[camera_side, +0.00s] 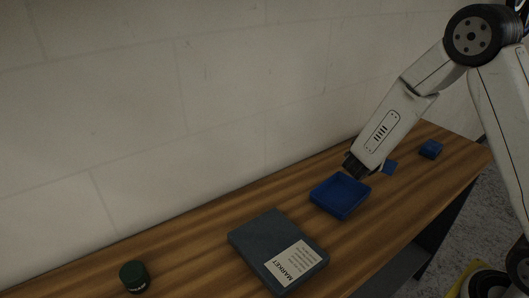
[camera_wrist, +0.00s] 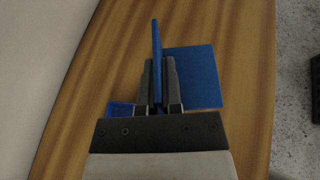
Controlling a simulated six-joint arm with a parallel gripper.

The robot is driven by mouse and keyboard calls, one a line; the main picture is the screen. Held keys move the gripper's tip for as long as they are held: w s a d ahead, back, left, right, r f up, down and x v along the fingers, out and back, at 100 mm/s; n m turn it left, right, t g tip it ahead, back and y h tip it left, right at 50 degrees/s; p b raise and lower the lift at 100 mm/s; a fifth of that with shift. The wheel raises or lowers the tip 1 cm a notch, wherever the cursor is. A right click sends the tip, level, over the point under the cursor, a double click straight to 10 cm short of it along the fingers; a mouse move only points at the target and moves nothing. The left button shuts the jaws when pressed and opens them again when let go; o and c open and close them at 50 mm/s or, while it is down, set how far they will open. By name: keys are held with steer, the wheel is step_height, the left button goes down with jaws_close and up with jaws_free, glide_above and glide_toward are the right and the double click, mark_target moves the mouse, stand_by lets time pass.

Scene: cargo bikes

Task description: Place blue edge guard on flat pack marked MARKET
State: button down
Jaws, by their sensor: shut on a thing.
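My gripper (camera_side: 353,170) is at the far edge of the blue tray, above the bench. In the wrist view my gripper (camera_wrist: 159,62) is shut on the blue edge guard (camera_wrist: 156,36), with a thin upright plate between the fingers. A flat blue plate (camera_wrist: 195,75) beside it on the right looks like the guard's other leg. In the side view a blue piece (camera_side: 389,167) shows just right of the wrist, apparently the same guard. The grey flat pack marked MARKET (camera_side: 268,237) lies flat on the bench, label up, with nothing on it.
The open blue tray (camera_side: 341,209) lies between my gripper and the flat pack. A small blue block (camera_side: 431,149) sits near the bench's right end. A dark green cylinder (camera_side: 135,276) stands at the left. The wall runs along the bench's back. Bare wood surrounds the pack.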

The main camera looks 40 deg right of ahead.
steer(key=w+a+n+t+y, duration=0.1)
steer(key=w+a+n+t, duration=0.2)
steer(key=a, duration=0.7)
steer(key=r+n+t+y, duration=0.1)
steer(key=n+t+y, duration=0.5)
steer(key=n+y, duration=0.1)
glide_above(267, 250)
steer(key=shift+a, duration=0.1)
steer(key=shift+g, duration=0.3)
steer(key=shift+f, duration=2.2)
steer(key=shift+h, duration=0.3)
steer(key=shift+f, duration=1.8)
